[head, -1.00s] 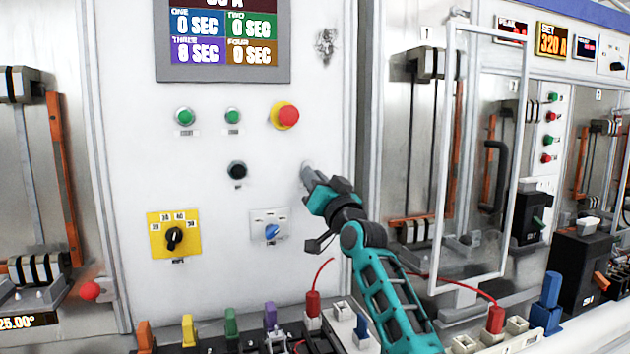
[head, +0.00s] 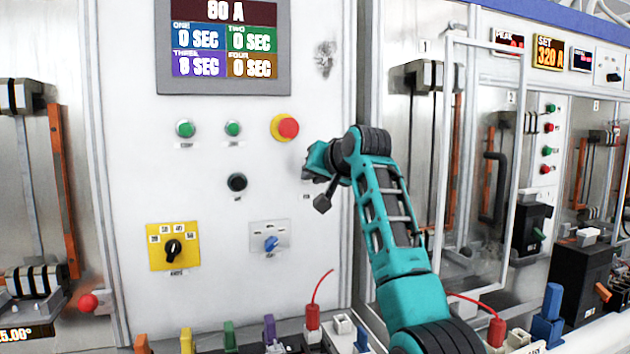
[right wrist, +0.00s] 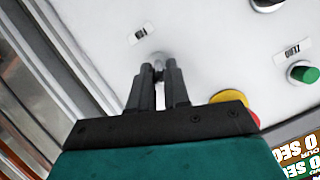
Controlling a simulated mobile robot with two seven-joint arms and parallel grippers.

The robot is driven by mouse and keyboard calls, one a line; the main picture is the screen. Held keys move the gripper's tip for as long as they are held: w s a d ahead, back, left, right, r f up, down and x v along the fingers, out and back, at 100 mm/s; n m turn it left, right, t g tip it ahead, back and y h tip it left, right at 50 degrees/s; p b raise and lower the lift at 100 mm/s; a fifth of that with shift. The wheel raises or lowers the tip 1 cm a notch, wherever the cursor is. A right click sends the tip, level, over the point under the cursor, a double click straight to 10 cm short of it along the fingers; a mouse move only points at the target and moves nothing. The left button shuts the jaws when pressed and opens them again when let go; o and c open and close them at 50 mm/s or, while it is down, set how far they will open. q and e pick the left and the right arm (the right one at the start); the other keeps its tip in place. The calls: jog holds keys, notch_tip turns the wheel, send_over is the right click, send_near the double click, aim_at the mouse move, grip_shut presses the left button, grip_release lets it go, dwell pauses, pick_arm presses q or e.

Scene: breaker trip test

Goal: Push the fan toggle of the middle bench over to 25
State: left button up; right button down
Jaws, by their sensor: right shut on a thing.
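The fan toggle (right wrist: 157,57) is a small pale metal lever on the white panel of the middle bench. It shows in the right wrist view beside a white FAN label (right wrist: 141,36). My right gripper (right wrist: 159,72) is shut on it, with the two dark fingertips drawn together around the lever. In the head view the right gripper (head: 311,172) is against the panel below the red button, and hand and arm hide the toggle. The FAN label is too small to read there. My left gripper is not in view.
A red button (head: 287,127) on a yellow collar sits just above the hand. A black button (head: 237,182), a blue rotary switch (head: 270,243) and a yellow selector plate (head: 173,246) are to the left. A clear-doored cell (head: 480,150) stands right of the arm.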

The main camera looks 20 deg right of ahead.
jog(key=shift+w+r+g, duration=0.15)
jog(key=shift+r+g, duration=0.15)
jog(key=shift+g, duration=0.5)
jog(key=c, duration=1.1)
grip_release()
jog(key=b+v, duration=0.2)
jog(key=v, duration=1.1)
jog(key=shift+b, duration=0.3)
jog(key=shift+w+r, duration=0.15)
